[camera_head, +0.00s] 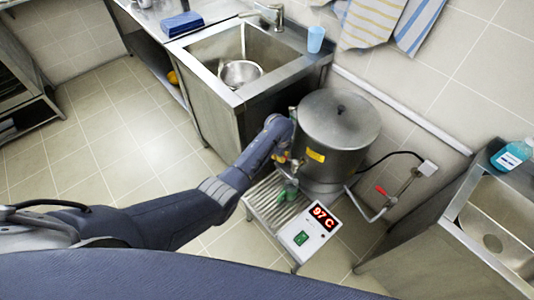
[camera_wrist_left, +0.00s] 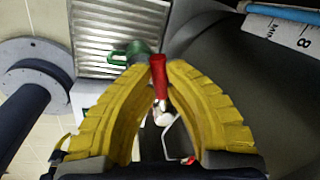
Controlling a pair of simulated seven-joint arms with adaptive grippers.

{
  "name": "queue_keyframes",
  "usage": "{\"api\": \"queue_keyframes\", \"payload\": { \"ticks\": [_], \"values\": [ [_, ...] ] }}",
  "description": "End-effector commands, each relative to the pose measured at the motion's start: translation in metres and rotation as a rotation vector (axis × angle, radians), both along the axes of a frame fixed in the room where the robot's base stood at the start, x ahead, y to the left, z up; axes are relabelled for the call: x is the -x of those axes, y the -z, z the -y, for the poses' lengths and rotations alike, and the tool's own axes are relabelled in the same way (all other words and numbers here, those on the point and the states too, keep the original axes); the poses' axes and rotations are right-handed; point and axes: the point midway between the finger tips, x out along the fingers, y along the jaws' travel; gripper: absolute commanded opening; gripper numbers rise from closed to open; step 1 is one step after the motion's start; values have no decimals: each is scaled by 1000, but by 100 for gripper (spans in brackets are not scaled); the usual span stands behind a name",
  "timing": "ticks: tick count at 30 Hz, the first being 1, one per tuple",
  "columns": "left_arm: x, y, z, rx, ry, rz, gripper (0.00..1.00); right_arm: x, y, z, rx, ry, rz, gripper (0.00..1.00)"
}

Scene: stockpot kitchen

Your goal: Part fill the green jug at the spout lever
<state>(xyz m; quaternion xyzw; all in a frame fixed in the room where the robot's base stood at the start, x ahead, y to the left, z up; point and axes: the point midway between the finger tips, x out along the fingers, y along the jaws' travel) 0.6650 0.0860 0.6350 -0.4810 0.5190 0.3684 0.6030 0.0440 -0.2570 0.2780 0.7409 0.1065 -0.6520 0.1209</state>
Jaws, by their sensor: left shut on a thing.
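The green jug (camera_head: 287,193) stands on the ribbed drip stand (camera_head: 262,207) beside the large steel stockpot (camera_head: 338,128). It also shows in the wrist view (camera_wrist_left: 133,53), partly hidden behind the lever. My left gripper (camera_head: 284,158) is at the pot's left side, above the jug. In the wrist view its yellow fingers (camera_wrist_left: 160,80) are closed around the red spout lever (camera_wrist_left: 158,74). The spout outlet and the inside of the jug are hidden, so I cannot tell the water level. My right gripper is not in view.
A control box (camera_head: 309,233) reading 97 C sits at the stand's front. A pipe with a red-handled valve (camera_head: 381,190) is right of the pot. A sight gauge (camera_wrist_left: 285,30) marked MIN is close to the gripper. Sinks stand behind and at right.

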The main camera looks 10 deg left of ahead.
Motion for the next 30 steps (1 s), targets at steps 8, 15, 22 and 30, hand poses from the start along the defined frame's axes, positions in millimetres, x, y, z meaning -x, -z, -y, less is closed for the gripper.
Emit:
{"api": "queue_keyframes", "payload": {
  "ticks": [8, 15, 22, 30],
  "values": [
    [5, 5, 12, -4, -5, -10, 0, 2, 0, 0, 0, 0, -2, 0],
    [5, 5, 12, -4, -5, -10, 18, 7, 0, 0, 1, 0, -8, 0],
    [3, 3, 12, -3, -5, -6, 38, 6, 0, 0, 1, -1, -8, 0],
    [2, -1, 12, -2, -5, -3, 38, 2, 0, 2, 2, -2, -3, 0]
  ]
}}
